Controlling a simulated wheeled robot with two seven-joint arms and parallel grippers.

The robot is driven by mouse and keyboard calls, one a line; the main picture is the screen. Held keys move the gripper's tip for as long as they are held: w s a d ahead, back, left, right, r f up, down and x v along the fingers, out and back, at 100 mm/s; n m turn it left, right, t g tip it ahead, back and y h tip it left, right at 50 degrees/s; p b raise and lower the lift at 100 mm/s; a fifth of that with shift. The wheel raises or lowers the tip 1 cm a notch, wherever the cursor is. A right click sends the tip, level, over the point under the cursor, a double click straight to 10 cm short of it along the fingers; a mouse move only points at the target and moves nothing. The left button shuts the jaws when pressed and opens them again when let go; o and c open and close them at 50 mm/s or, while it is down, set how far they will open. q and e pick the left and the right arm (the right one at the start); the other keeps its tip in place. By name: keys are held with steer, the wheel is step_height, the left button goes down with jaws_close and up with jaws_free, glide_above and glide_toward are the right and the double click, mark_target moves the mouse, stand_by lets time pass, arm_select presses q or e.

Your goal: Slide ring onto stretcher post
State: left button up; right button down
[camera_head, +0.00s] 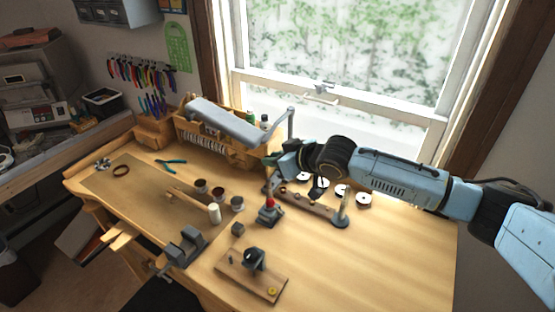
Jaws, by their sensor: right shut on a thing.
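My right gripper (282,160) comes in from the right over the back of the bench. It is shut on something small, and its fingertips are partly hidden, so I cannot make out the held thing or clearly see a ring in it. Below and to the right, an upright pale post (344,203) stands on a round dark base at the end of a low bar (308,205). In front of the gripper is a small grey tool with a red top (270,208). I cannot tell for sure which is the stretcher. My left gripper is out of view.
A grey lamp (226,122) arches behind the gripper. White discs (363,199) lie near the post. Small cups (218,193), a vise (185,246) and a wooden board with a black holder (254,260) stand nearer. The bench's right side (390,260) is clear.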

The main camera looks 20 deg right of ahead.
step_height(320, 180, down, 5)
steer(key=shift+r+b, duration=0.2)
steer(key=shift+b, duration=0.5)
steer(key=shift+p, duration=0.35)
steer(key=shift+f+b, duration=0.8)
steer(key=shift+f, duration=0.85)
stand_by(0.4)
steer(key=c, duration=1.2)
jaws_free()
steer(key=b+v, duration=0.1)
steer(key=v, duration=1.2)
steer(key=shift+s, duration=0.2)
